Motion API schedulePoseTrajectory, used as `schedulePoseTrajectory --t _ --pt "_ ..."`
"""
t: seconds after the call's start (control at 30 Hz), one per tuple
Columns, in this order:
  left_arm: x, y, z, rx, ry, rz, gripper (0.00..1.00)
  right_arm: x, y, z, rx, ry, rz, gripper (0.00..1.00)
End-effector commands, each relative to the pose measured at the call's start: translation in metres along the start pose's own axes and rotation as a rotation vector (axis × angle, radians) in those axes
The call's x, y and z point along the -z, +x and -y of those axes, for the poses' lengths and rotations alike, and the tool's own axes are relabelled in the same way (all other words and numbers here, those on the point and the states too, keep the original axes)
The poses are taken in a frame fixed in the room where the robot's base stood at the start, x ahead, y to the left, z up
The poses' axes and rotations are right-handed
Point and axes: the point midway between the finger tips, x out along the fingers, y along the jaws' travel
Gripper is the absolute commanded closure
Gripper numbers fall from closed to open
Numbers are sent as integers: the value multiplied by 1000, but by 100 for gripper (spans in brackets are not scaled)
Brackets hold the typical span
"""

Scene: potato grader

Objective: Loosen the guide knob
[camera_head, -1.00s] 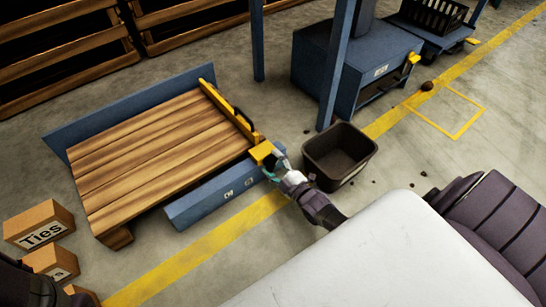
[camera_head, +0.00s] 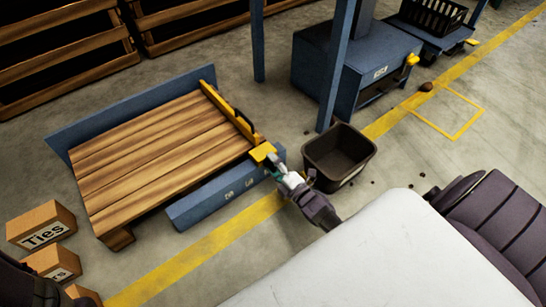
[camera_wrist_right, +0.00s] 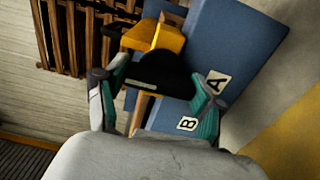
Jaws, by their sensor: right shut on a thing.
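The yellow guide (camera_head: 226,107) lies along the right end of the wooden pallet deck, with a yellow block (camera_head: 261,151) at its near end by the blue rail. The black guide knob (camera_wrist_right: 163,72) shows in the right wrist view, in front of the yellow block. My right gripper (camera_head: 275,163) is at this block in the head view and hides the knob there. In the wrist view its teal-padded fingers (camera_wrist_right: 160,100) stand on either side of the knob, shut on it. My left gripper is not in view.
The blue rail (camera_head: 205,203) carries letter labels; A and B show in the wrist view. A dark bin (camera_head: 340,176) stands close right of my right gripper. Cardboard boxes (camera_head: 41,226) sit at lower left. A blue post (camera_head: 337,65) rises behind the bin.

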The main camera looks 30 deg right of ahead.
Motion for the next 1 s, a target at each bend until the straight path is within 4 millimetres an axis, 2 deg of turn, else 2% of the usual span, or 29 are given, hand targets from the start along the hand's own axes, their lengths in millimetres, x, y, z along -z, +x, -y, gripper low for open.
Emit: schedulePoseTrajectory --t 0.33,0.37,0.5,0.83,1.0 --pt "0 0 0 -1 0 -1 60 0 -1 1 4 -11 -1 66" --pt "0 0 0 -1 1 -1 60 0 -1 1 4 -11 -1 30" --pt "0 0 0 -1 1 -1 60 0 0 1 3 -9 -1 7" --pt "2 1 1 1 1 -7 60 0 -1 0 2 -7 -1 6" --pt "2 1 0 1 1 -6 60 0 -18 2 4 -7 -1 6"
